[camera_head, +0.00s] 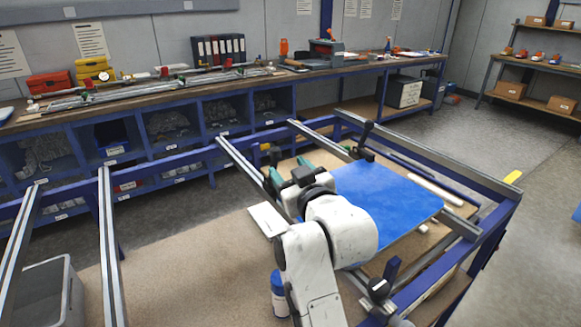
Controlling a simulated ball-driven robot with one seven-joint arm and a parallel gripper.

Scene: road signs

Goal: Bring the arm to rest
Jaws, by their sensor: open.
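My white arm (325,245) reaches up from the lower middle over a brown workbench. My gripper (288,169) is at its far end, beside the left edge of a flat blue panel (385,205). Its two teal fingers stand apart and I see nothing between them. The arm hides part of the panel's left side and of the bench beneath.
Metal rails (112,245) cross the blue-framed bench, and dark clamps (378,290) stand near the panel. A white card (267,219) lies left of the arm. A blue-and-white bottle (279,298) stands close to it. A grey bin (45,295) is at lower left.

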